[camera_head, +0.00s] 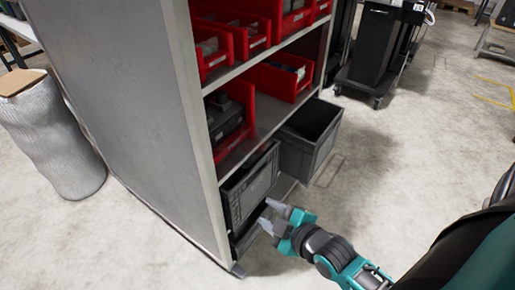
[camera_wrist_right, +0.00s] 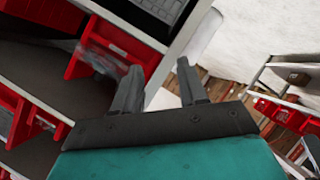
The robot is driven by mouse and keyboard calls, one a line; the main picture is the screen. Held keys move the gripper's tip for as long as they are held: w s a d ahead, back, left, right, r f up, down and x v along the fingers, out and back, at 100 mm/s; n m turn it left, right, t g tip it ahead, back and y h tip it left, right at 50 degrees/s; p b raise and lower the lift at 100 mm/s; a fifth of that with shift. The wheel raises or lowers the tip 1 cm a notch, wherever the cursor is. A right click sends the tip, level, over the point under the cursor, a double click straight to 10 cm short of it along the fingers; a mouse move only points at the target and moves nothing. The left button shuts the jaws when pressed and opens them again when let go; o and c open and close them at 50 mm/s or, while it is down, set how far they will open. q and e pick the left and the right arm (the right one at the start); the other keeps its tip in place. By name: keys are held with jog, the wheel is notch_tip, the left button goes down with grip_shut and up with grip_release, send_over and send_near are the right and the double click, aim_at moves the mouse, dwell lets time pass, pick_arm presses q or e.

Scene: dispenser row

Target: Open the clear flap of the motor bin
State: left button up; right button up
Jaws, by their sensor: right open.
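Several red bins stand on the shelves of a grey rack in the head view. I cannot tell which is the motor bin, and no clear flap can be made out. My right gripper (camera_head: 271,216) is open and empty, low in front of the rack beside a grey crate (camera_head: 250,186). In the right wrist view, the open fingers (camera_wrist_right: 159,70) point toward the rack edge, with a red bin (camera_wrist_right: 88,62) left of them. My left gripper is out of view.
A second grey crate (camera_head: 309,140) juts out from the bottom of the rack. The rack's grey side panel (camera_head: 125,100) closes off the left. A dark wheeled cart (camera_head: 376,55) stands behind. The floor to the right is mostly clear.

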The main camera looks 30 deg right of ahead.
aim_at(260, 152)
jog(key=w+d+r+n+t+h, duration=0.2)
jog(key=w+d+r+n+t, duration=0.15)
jog(key=d+r+n, duration=0.45)
jog(key=shift+n+g, duration=0.3)
jog(key=shift+g, duration=0.15)
jog(key=w+f, duration=0.1)
jog(key=w, duration=0.3)
jog(key=w+f+b, duration=0.1)
jog(key=w, duration=0.2)
jog(key=w+a+f+b, duration=0.1)
jog(key=w+f, duration=0.1)
jog(key=w, duration=0.2)
jog(key=shift+w, duration=0.35)
jog(key=shift+w+f, duration=0.15)
jog(key=shift+w, duration=0.4)
jog(key=shift+c, duration=0.2)
jog(key=shift+f+y, duration=0.1)
jog(key=shift+y, duration=0.2)
grip_shut()
